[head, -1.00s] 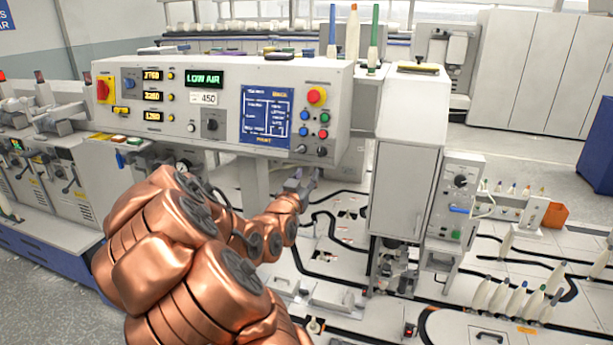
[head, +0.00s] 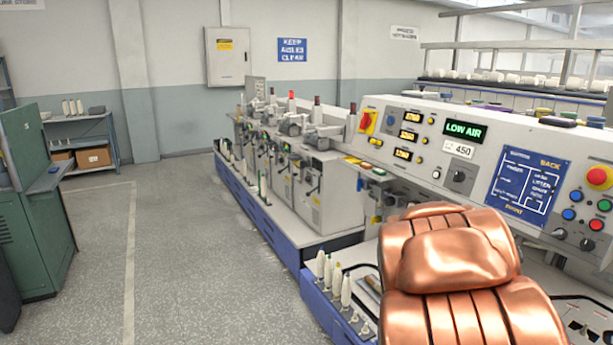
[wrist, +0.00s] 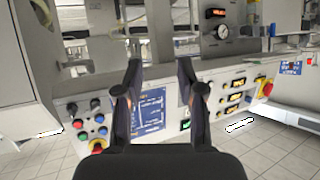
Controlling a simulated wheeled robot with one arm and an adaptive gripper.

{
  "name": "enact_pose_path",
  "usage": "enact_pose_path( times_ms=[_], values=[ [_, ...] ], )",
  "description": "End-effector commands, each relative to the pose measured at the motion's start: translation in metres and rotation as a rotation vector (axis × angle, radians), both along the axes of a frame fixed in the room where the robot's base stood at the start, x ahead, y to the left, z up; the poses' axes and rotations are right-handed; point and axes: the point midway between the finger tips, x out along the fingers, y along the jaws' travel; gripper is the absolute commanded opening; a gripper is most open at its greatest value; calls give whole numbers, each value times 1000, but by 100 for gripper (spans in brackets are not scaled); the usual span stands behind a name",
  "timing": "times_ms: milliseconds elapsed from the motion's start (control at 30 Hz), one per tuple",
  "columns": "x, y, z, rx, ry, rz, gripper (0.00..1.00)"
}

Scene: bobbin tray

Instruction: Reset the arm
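My gripper (wrist: 159,68) shows in the wrist view with its two dark fingers apart and nothing between them. The control panel (wrist: 215,88) appears behind the fingers, looking upside down, with its blue screen (wrist: 148,112) seen between and below them. I cannot tell the gap between the fingers and the panel. In the head view my copper arm fills the lower right, in front of the control panel (head: 405,112), and my gripper is hidden or out of the picture.
A row of machine units (head: 300,170) on a blue base runs back left of the panel. Several bobbins (head: 335,275) stand on the near corner of the base. A green cabinet (head: 35,200) is at the far left. The grey floor aisle (head: 190,260) between is clear.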

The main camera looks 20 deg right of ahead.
Motion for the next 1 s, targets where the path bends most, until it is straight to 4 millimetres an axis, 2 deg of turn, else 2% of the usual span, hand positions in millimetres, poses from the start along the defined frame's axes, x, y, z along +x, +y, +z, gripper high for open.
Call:
enact_pose_path(
  times_ms=[33,100,233,367,467,600,733,900,1000],
  values=[
    [10,25,-3,50,18,53,39],
    [18,59,-12,120,61,126,39],
    [22,124,-24,239,153,262,39],
    [13,188,-33,341,263,395,39],
    [-4,235,-38,411,360,494,39],
    [-39,291,-41,486,509,627,39],
    [-83,333,-40,538,664,739,39],
    [-148,369,-35,576,877,860,39],
    [-183,378,-30,584,989,908,39]
  ],
)
